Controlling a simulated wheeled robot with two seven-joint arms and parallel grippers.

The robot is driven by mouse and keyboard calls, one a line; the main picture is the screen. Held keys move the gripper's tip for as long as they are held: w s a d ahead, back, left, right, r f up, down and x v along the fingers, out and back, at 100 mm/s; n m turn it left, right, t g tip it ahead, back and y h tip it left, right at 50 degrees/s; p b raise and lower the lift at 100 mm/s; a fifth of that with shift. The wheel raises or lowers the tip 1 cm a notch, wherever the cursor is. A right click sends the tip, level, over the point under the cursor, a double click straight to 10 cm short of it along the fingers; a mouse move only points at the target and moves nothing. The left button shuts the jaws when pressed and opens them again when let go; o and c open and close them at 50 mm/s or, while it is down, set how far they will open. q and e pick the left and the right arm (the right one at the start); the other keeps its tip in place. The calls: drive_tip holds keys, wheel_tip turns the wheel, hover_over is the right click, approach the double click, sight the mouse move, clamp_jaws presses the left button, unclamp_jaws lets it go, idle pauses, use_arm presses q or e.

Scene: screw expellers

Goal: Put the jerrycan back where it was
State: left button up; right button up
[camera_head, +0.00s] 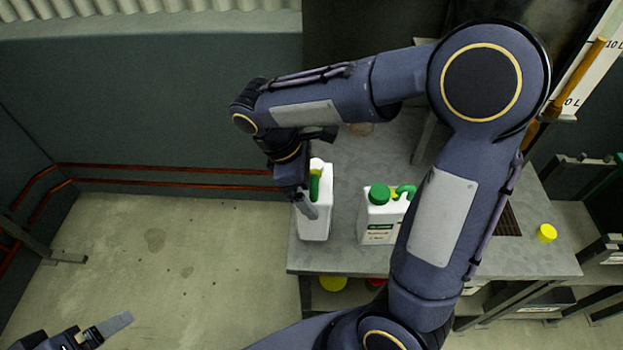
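A white jerrycan (318,222) with a green handle is upright at the left edge of the grey table (335,262). My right gripper (306,205) points down at its handle, with one finger in front of the can's left side. The other finger is hidden, so I cannot tell whether it grips the handle or whether the can touches the table. A second white jerrycan (379,225) with a green cap and a dark label stands to the right, partly behind my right arm. My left gripper (102,334) is low at the bottom left, away from both cans, partly cut off.
A yellow cap (547,233) lies at the table's right side near a dark grate (509,220). Yellow and red lids (333,284) show below the table's front edge. A dark wall with reddish rails (170,168) stands behind open concrete floor (160,270) at left.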

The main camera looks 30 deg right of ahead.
drive_tip(key=shift+f+b, duration=0.3)
drive_tip(key=shift+f, duration=2.15)
drive_tip(key=o, duration=1.7)
